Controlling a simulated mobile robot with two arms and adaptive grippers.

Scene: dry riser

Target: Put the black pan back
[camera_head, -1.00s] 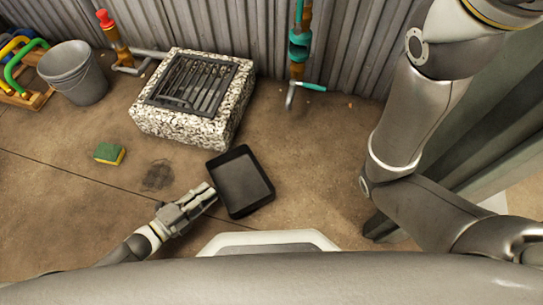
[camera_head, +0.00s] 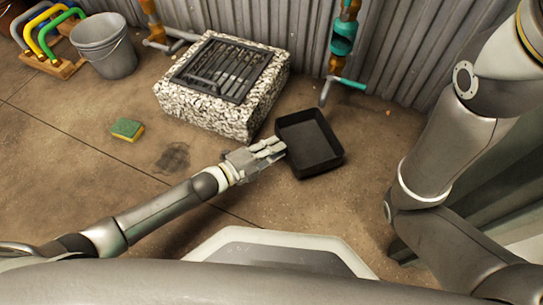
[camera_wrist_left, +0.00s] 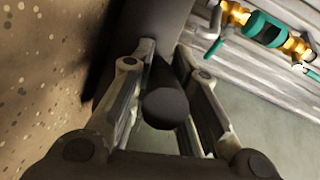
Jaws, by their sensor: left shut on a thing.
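The black pan (camera_head: 311,147) is a square, shallow pan seen from above in the head view, right of the stone drain block. My left gripper (camera_head: 272,150) is at its left edge, shut on the pan's handle. In the left wrist view the round dark handle end (camera_wrist_left: 166,107) sits between the two fingers, and the pan's dark side (camera_wrist_left: 155,20) rises beyond. Whether the pan touches the ground is hard to tell. My right arm (camera_head: 440,185) shows on the right; its gripper is out of view.
A speckled stone block (camera_head: 207,108) with a metal grate (camera_head: 222,68) stands close behind the pan. A sponge (camera_head: 127,129), a dark stain (camera_head: 173,158), a bucket (camera_head: 104,46) and a coloured rack (camera_head: 48,45) are to the left. A teal tap pipe (camera_head: 342,40) stands at the corrugated wall.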

